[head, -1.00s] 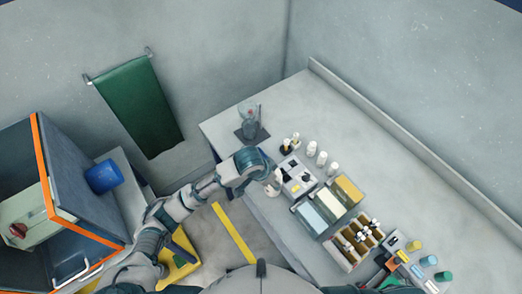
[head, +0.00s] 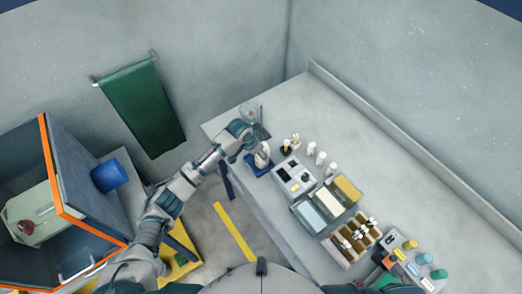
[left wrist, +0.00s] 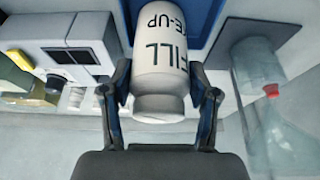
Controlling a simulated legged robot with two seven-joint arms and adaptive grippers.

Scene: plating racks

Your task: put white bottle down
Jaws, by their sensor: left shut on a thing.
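The white bottle (left wrist: 160,60) with dark printed lettering fills the middle of the left wrist view. My left gripper (left wrist: 160,88) has a finger on each side of it and is shut on it. In the head view the white bottle (head: 263,158) is at the left gripper (head: 258,150), over a blue mat or tray (head: 254,167) near the table's left edge. The blue surface also shows behind the bottle in the left wrist view (left wrist: 215,25). I cannot tell whether the bottle's base touches it. My right gripper is not in view.
A grey box with dark openings (head: 294,176) stands right of the blue surface. Small white bottles (head: 321,158) stand behind it. A clear vessel (left wrist: 265,105) on a dark plate is close on the other side. The table's back right is bare.

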